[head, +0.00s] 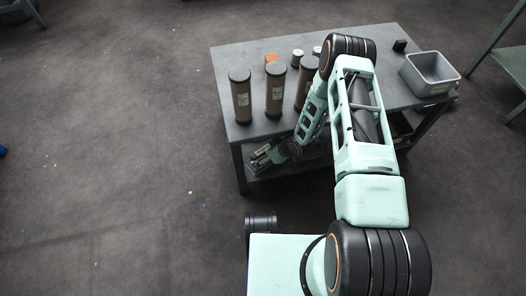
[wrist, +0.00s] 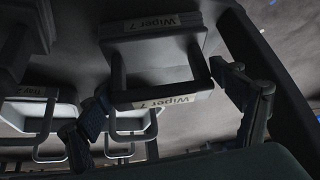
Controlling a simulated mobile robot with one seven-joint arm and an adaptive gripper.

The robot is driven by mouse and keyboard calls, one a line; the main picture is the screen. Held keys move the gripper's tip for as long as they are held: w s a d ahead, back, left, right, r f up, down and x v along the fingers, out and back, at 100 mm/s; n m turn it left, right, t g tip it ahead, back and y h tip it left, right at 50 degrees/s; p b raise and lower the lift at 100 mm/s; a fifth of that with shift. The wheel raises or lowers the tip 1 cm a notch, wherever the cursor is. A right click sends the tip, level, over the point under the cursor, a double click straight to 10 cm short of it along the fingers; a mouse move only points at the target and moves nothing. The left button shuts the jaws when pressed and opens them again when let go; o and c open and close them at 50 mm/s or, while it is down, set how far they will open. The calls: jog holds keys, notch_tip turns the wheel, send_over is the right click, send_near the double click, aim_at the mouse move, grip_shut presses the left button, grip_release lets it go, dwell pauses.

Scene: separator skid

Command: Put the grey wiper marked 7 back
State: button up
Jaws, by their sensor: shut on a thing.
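My gripper (head: 264,158) is low at the front left of the grey bench, by its lower shelf; it is small there. In the wrist view my gripper (wrist: 170,108) has one finger on each side of a grey piece labelled "Wiper 7" (wrist: 160,99) and is shut on it. The label reads upside down.
Pale handled pieces (wrist: 45,117) are at the left of the wrist view, close to a finger. On the bench top (head: 228,62) stand several brown canisters (head: 240,95), an orange item (head: 271,59) and a grey bin (head: 430,73). The floor left is clear.

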jog(key=shift+f, duration=0.1)
jog(key=o, duration=0.9)
jog(key=shift+d+r, duration=0.15)
jog(key=shift+r, duration=0.2)
jog(key=s+d+r+p, duration=0.1)
jog(key=s+d, duration=0.2)
jog(key=s+d+r+p, duration=0.1)
jog(key=s+d+p, duration=0.1)
jog(key=s+d, duration=0.1)
jog(key=s+d+r+p, duration=0.1)
jog(key=s+d+p, duration=0.1)
jog(key=d, duration=0.3)
jog(key=shift+s+r, duration=0.35)
jog(key=shift+s, duration=0.4)
